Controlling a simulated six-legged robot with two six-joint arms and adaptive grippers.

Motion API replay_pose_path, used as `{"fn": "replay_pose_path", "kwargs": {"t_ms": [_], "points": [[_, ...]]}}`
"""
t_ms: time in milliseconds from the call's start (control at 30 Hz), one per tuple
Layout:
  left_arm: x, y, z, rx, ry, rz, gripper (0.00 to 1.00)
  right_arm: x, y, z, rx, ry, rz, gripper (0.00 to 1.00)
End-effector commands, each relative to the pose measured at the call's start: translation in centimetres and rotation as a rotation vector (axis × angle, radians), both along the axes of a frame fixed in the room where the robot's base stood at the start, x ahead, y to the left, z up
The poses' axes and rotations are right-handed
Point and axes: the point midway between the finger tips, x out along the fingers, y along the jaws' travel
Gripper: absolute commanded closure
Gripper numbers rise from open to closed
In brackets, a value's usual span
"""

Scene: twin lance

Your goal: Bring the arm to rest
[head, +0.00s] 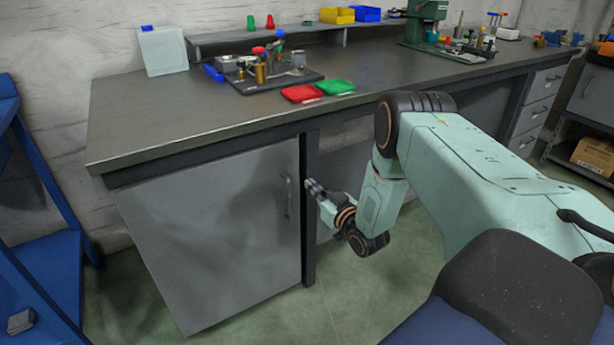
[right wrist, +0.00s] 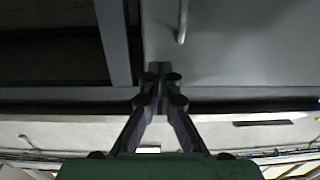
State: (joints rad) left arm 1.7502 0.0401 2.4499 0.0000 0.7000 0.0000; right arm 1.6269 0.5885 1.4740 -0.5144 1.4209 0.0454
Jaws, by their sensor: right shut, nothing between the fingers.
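My right arm comes in from the right in the head view, pale green with black joints, bent down in front of the workbench. Its right gripper (head: 314,187) points left near the handle (head: 289,198) of the grey cabinet door (head: 225,230), apart from it. In the right wrist view the gripper (right wrist: 160,75) has its two fingertips together with nothing between them. The door handle also shows there (right wrist: 183,20), above and right of the fingertips. My left gripper is not in view.
The dark workbench (head: 140,130) stands above the cabinet. On it are a tool tray (head: 275,82), a red tray (head: 301,94) and a green tray (head: 335,87). A blue rack (head: 45,255) stands at left. The green floor (head: 350,305) before the bench is clear.

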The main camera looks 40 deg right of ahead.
Motion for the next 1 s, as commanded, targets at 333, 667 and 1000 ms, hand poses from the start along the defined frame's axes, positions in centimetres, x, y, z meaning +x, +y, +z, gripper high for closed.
{"fn": "replay_pose_path", "kwargs": {"t_ms": [333,667,1000], "points": [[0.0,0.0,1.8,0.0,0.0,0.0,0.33,-4.8,0.4,0.1,0.0,0.001,-0.002,1.0],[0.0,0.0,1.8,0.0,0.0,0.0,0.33,-5.4,0.5,-0.1,0.0,0.003,0.0,1.0],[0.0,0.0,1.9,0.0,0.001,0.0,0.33,-13.0,5.6,-10.8,0.162,0.54,-0.089,1.0]]}}
